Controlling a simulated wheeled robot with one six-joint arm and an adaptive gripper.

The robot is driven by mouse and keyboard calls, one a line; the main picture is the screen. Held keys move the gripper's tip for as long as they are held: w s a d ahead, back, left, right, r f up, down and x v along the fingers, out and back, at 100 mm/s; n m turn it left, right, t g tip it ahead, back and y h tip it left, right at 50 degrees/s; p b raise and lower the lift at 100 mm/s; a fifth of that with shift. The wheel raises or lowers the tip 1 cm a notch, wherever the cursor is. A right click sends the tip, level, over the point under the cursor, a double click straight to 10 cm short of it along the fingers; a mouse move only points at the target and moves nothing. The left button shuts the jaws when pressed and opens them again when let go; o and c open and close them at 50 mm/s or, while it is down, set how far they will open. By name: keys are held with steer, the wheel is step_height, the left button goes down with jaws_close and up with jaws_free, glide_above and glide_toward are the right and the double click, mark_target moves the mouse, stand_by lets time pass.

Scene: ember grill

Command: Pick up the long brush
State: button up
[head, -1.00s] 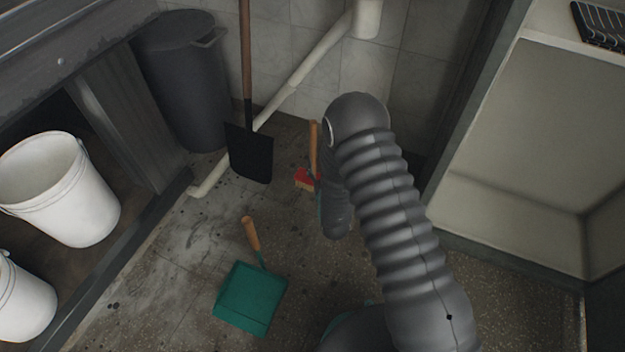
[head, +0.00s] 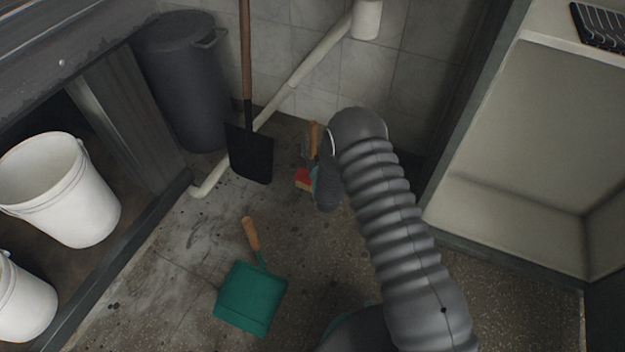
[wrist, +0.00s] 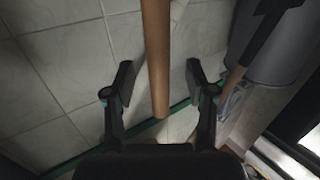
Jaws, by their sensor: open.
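The long brush (head: 313,138) stands near the back wall in the head view, with a wooden handle and a red and pale head (head: 303,179) near the floor. My arm partly covers it. My gripper (head: 326,188) is beside it, mostly hidden by my own wrist. In the wrist view a wooden handle (wrist: 157,45) runs down from the top edge, and its end shows between the two fingers of my open gripper (wrist: 160,82). There is a gap on both sides, and neither finger appears to touch it.
A black shovel (head: 250,155) leans by the wall near a pale pipe (head: 322,50) and a grey bin (head: 185,85). A green dustpan (head: 250,298) lies on the floor in front. White buckets (head: 65,200) stand left, and a cabinet (head: 520,160) stands right.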

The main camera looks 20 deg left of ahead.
mark_target(314, 142)
steer(key=shift+x, duration=1.6)
jaws_close()
steer(key=shift+r, duration=0.15)
